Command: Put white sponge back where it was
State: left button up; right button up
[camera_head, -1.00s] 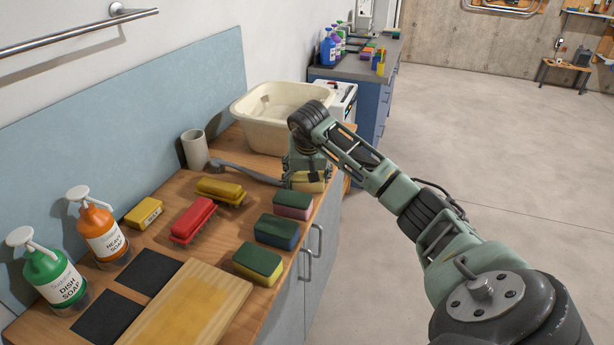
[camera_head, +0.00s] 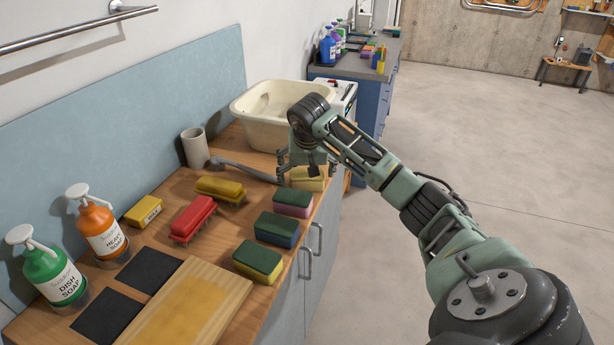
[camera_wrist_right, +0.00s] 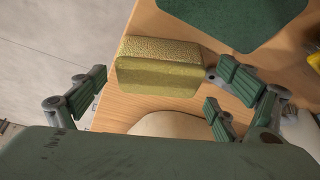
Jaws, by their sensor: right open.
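A pale yellowish sponge (camera_head: 308,181), the palest one here, sits on the wooden counter (camera_head: 232,232) near its right edge, in front of the cream basin. It also shows in the right wrist view (camera_wrist_right: 158,70), resting on the wood. No purely white sponge is visible. My right gripper (camera_head: 304,174) is over this sponge, with its fingers spread apart. The gripper partly hides the sponge in the head view. My left gripper is not in view.
Green-topped sponges with pink (camera_head: 293,202), blue (camera_head: 277,230) and yellow (camera_head: 258,262) bases line the front edge. The cream basin (camera_head: 262,128) stands behind.

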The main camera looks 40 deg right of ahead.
jog(key=v, duration=1)
jog(key=shift+r+b, duration=0.3)
jog(key=shift+b, duration=0.15)
jog(key=shift+s, duration=0.15)
